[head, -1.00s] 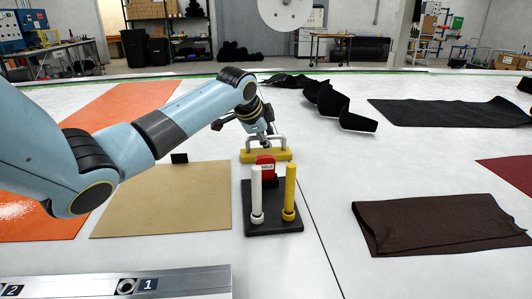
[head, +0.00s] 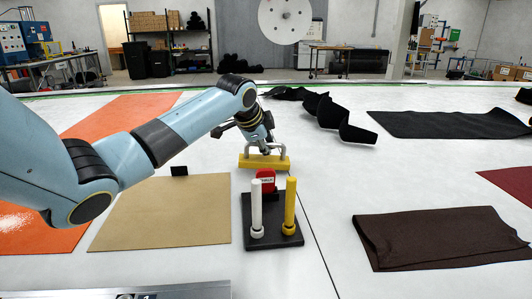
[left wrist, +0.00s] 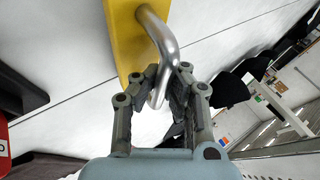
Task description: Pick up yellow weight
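The yellow weight (head: 264,162) is a yellow bar with a bent metal handle on top. In the head view it is beyond the black stand with the white and yellow posts, and appears a little above the table. My left gripper (head: 265,148) comes down on its handle from above. In the left wrist view the two fingers of my left gripper (left wrist: 170,92) close around the metal handle, with the yellow body of the weight (left wrist: 128,35) beyond them. The exact finger contact is partly hidden. My right gripper is in neither view.
The black stand (head: 286,240) carries a white post (head: 256,207), a yellow post (head: 290,205) and a red block (head: 266,178), just nearer than the weight. A tan sheet (head: 165,212) lies left, a brown folded cloth (head: 438,238) right. Black cloth (head: 338,122) lies behind.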

